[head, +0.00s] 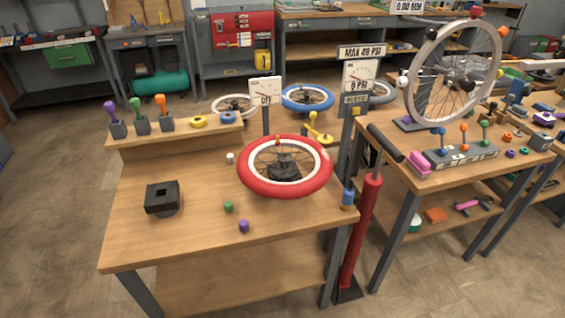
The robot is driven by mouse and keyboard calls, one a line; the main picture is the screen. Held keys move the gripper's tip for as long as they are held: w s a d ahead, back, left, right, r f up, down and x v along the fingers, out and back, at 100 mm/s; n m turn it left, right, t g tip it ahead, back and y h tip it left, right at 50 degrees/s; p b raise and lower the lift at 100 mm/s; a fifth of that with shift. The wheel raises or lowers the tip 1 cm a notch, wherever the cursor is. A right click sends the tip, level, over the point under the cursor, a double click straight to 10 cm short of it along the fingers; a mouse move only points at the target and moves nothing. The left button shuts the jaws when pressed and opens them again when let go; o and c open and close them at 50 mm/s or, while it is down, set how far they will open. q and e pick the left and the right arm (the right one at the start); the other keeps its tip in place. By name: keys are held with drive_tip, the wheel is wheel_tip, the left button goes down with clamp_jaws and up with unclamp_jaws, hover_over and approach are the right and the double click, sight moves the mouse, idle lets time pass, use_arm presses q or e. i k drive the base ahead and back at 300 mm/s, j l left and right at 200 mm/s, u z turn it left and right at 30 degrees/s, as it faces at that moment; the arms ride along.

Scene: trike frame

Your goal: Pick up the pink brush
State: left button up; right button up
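A pink block-shaped object (419,161), which looks like the brush, lies on the near left part of the right workbench (402,182). It sits just left of a grey rack (462,156) holding small knobbed tools. Its bristles cannot be made out at this size. Neither of my grippers is in view.
A tall red pump (361,230) with a black handle (385,143) stands in front of the right bench, near the pink object. A spoked wheel (455,72) stands upright behind it. A red-tyred wheel (285,165) lies on the left bench (135,230). Floor at front left is clear.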

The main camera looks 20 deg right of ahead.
sight(418, 164)
drive_tip(key=i+l, duration=0.55)
drive_tip(key=l, duration=0.15)
drive_tip(key=i+l, duration=0.6)
drive_tip(key=k+z, duration=0.1)
drive_tip(key=z, duration=0.4)
drive_tip(key=k+j+z, duration=0.1)
drive_tip(key=z, duration=0.9)
drive_tip(key=k, duration=0.05)
